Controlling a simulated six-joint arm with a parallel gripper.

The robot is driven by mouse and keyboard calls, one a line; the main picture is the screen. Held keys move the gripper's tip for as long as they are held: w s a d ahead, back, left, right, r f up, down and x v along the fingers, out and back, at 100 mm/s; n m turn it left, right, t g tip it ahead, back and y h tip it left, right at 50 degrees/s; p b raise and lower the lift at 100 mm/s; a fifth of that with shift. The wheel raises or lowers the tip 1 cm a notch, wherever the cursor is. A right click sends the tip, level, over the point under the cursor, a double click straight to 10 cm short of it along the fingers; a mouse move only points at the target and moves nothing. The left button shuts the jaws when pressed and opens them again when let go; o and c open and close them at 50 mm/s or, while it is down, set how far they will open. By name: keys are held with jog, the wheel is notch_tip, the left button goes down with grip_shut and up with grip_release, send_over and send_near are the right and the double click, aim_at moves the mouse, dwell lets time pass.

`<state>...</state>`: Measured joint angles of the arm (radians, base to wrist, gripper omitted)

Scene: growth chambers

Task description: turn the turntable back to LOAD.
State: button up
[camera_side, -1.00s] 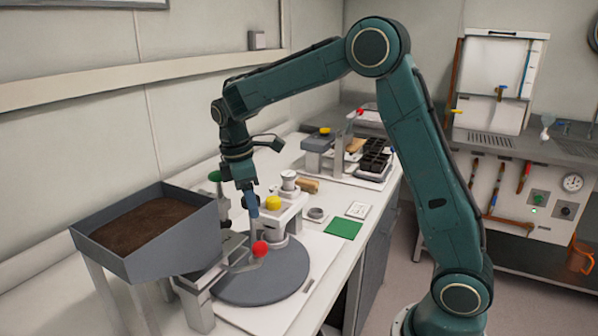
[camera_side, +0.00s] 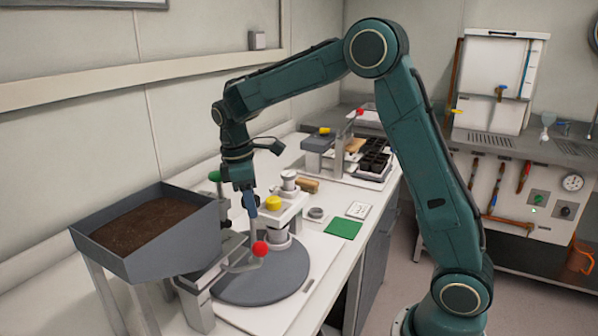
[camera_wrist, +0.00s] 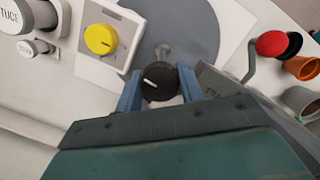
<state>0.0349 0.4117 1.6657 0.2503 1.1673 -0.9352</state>
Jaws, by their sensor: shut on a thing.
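The turntable (camera_side: 270,288) is a flat grey disc on the white bench board, below my gripper (camera_side: 250,208). Part of its grey surface also shows in the wrist view (camera_wrist: 195,25). In the wrist view, a round black knob (camera_wrist: 160,82) with a white pointer line sits between the two blue fingers of my gripper (camera_wrist: 158,90). The fingers are shut on it from both sides. In the side view the knob is hidden, and I cannot read any LOAD mark.
A red-ball lever (camera_side: 260,248) stands close in front of my gripper. A yellow knob (camera_side: 273,202) on a white housing is just right of it. A soil hopper (camera_side: 190,243) stands at left. A green mat (camera_side: 343,229) lies on the bench to the right.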

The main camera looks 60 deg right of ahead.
jog(key=shift+m+y, duration=0.4)
jog(key=shift+m, duration=2)
jog(key=shift+m+y, duration=0.3)
jog(key=shift+m, duration=2.7)
jog(key=shift+m+y, duration=0.3)
jog(key=shift+m, duration=2.7)
jog(key=shift+a, duration=0.1)
